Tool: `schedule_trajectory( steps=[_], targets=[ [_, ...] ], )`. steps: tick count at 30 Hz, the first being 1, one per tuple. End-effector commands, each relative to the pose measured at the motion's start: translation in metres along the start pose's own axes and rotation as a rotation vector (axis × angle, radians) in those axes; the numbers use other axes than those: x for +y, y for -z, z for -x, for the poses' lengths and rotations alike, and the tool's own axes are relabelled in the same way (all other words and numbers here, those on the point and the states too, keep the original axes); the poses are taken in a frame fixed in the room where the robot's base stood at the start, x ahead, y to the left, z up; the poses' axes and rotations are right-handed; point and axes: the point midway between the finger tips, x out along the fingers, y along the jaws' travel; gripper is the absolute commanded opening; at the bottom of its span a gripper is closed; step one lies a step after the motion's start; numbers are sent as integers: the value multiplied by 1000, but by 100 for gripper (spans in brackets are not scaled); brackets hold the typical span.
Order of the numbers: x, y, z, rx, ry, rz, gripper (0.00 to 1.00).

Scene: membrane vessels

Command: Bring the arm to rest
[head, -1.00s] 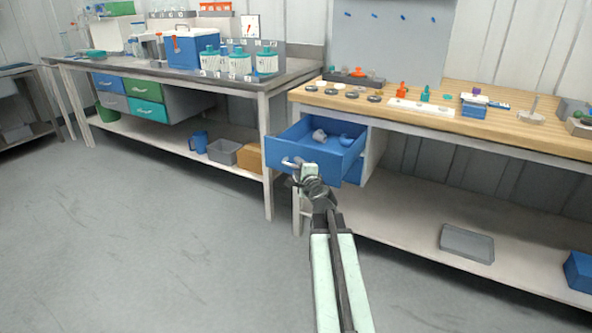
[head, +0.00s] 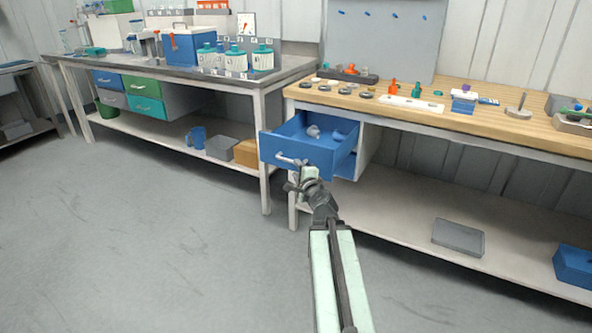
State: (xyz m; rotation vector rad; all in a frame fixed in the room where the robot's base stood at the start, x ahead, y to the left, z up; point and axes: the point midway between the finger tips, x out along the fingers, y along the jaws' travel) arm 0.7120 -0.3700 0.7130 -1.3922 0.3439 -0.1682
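My arm reaches forward from the bottom of the head view, pale green and dark grey. My gripper (head: 303,178) is at its far end, in front of the open blue drawer (head: 297,150) under the wooden bench. The gripper overlaps the lower right of the drawer front in the picture, close to the silver handle (head: 289,160). I cannot tell whether it touches the drawer or handle. The fingers are small and partly hidden, so their opening is unclear. Grey and blue items (head: 314,132) lie inside the drawer.
The wooden bench (head: 450,111) holds small parts and coloured fittings. Its lower shelf (head: 400,215) carries a grey tray (head: 458,237) and a blue box (head: 576,266). A grey bench (head: 180,76) with bottles and a blue cooler stands left. The floor (head: 130,230) at left is clear.

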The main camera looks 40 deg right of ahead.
Motion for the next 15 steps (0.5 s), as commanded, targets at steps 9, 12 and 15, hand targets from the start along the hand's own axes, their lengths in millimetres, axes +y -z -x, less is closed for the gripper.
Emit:
schedule_trajectory(
  steps=[9,12,15],
  targets=[
    [0,-3,-1,-3,-1,1,34],
    [4,-29,-5,-38,-6,5,34],
    [12,-95,-12,-125,-18,18,34]
  ],
)
